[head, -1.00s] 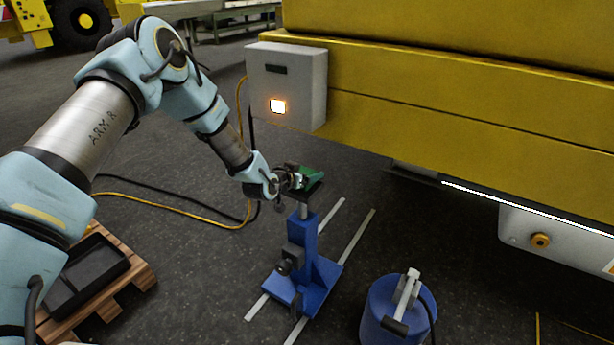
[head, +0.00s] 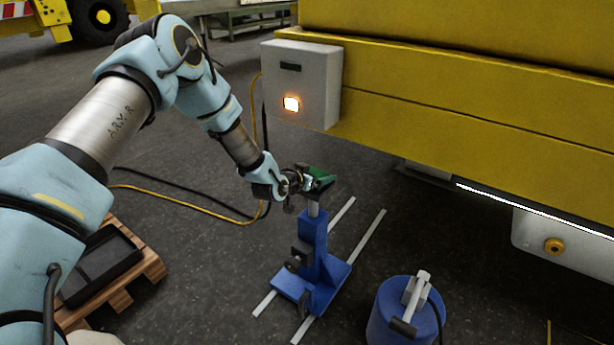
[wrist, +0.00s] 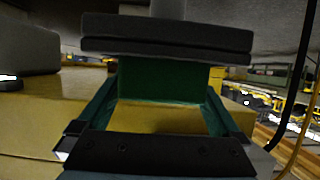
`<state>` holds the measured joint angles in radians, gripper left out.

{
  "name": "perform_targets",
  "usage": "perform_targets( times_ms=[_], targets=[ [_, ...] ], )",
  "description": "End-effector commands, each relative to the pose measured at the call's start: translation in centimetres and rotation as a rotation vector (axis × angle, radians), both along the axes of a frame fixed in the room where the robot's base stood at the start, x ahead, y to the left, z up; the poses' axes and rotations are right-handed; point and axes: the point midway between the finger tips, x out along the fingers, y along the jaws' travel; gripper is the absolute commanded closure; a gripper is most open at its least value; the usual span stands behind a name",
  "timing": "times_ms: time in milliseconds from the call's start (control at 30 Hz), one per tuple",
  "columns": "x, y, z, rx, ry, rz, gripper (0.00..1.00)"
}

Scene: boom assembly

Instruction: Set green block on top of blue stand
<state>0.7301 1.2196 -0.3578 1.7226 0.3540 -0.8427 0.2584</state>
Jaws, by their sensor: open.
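The blue stand (head: 315,250) stands upright on the floor, with a grey post on top. The green block (head: 321,179) is at the top of that post, at my gripper's tip. In the wrist view the picture looks upside down: the stand's dark top plate (wrist: 165,35) and post are at the top, and the green block (wrist: 185,84) meets the plate's face. My gripper (head: 298,182) is open. Its fingers run along either side of the block in the wrist view (wrist: 162,98); whether they touch it I cannot tell.
A yellow machine body (head: 460,105) with a grey box (head: 308,75) overhangs right of my arm. A blue drum (head: 403,310) stands right of the stand. A pallet with a black tray (head: 100,268) lies at left. Cables cross the floor behind.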

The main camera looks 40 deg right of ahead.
Motion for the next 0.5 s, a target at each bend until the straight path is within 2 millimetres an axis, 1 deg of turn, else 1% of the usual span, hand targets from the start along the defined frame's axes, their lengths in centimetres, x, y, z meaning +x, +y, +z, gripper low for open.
perform_targets(
  times_ms=[300,500],
  targets=[
    [-1.5,6.0,2.6,0.001,0.001,0.001,0.00],
    [-2.2,8.8,3.8,0.000,-0.001,0.002,0.00]
  ],
)
